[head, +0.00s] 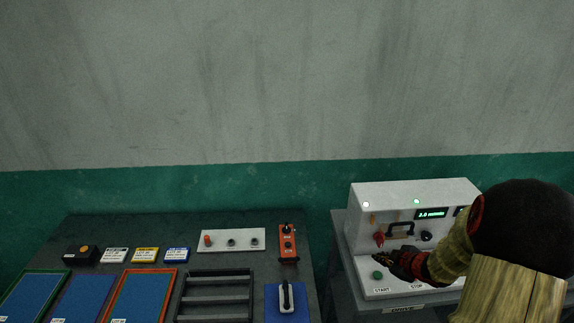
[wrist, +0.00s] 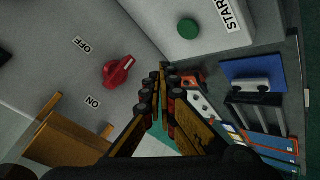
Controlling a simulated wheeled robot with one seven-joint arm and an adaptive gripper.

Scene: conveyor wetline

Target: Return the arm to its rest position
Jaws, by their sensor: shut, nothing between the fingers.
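My gripper (head: 398,262) is shut and empty in front of the white control panel (head: 365,197) at the right of the head view. In the wrist view my gripper (wrist: 163,75) shows its fingers together, with nothing between them. A red rotary knob (wrist: 120,71) with OFF and ON labels is beside the fingers there, apart from them in the picture. The green START button (wrist: 188,29) is above and to the right of the fingertips in the wrist view. My arm covers the right part of the panel in the head view.
A dark table (head: 190,222) at the left holds blue trays, a grey rack (head: 215,272), small labelled boxes, a white button strip (head: 231,240), an orange switch box (head: 288,242) and a blue plate with a handle (head: 286,299). A gap separates it from the panel's stand.

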